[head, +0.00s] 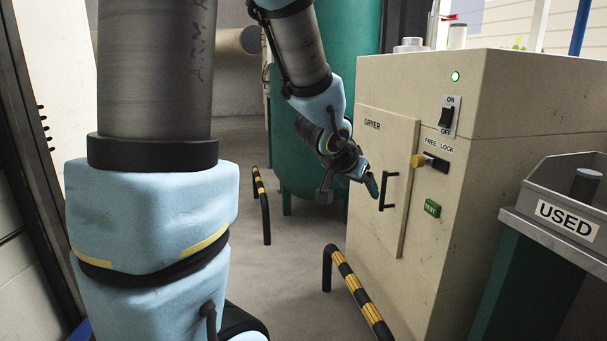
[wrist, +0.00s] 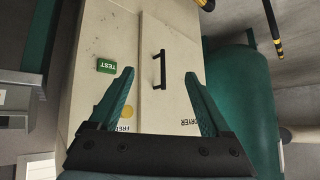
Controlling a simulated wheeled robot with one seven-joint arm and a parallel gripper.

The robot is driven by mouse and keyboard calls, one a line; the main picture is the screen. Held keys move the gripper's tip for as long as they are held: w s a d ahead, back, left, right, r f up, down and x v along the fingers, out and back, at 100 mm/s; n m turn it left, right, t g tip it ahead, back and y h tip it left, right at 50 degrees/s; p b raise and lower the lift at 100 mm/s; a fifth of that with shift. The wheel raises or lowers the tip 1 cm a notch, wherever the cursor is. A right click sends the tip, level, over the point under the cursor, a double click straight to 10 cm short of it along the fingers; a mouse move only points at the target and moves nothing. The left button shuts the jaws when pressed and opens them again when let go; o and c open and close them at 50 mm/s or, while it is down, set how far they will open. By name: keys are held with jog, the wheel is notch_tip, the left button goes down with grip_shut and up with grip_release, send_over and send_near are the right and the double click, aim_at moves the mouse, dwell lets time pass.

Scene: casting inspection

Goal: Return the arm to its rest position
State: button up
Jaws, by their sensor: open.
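My gripper (head: 371,186) hangs in front of the dryer's door in the head view, near the black door handle (head: 387,190). In the wrist view my gripper (wrist: 160,88) shows two green fingers spread apart with nothing between them. The handle also shows in the wrist view (wrist: 159,69), beyond the fingertips; the gripper looks clear of it. My arm is stretched forward and bent down toward the dryer (head: 520,95). The dryer door (head: 385,150) looks shut.
A green light (head: 455,76), a power switch (head: 447,115), a yellow-knobbed lock (head: 417,161) and a TEST button (head: 432,208) are on the dryer. A yellow-black barrier (head: 357,290) stands before it. A USED bin (head: 566,220) is at right. A green tank (head: 310,140) stands behind.

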jog(key=s+a+f+n+g+y, duration=0.2)
jog(key=s+a+f+n+g, duration=0.15)
jog(key=s+a, duration=0.4)
jog(key=s+a+f+n+g+y, duration=0.3)
jog(key=s+a+f+n, duration=0.15)
jog(key=a, duration=0.65)
notch_tip(320, 180, up, 18)
jog(key=m+p, duration=0.1)
jog(key=p, duration=1.7)
jog(key=shift+w+p, duration=0.3)
jog(key=shift+p, duration=0.05)
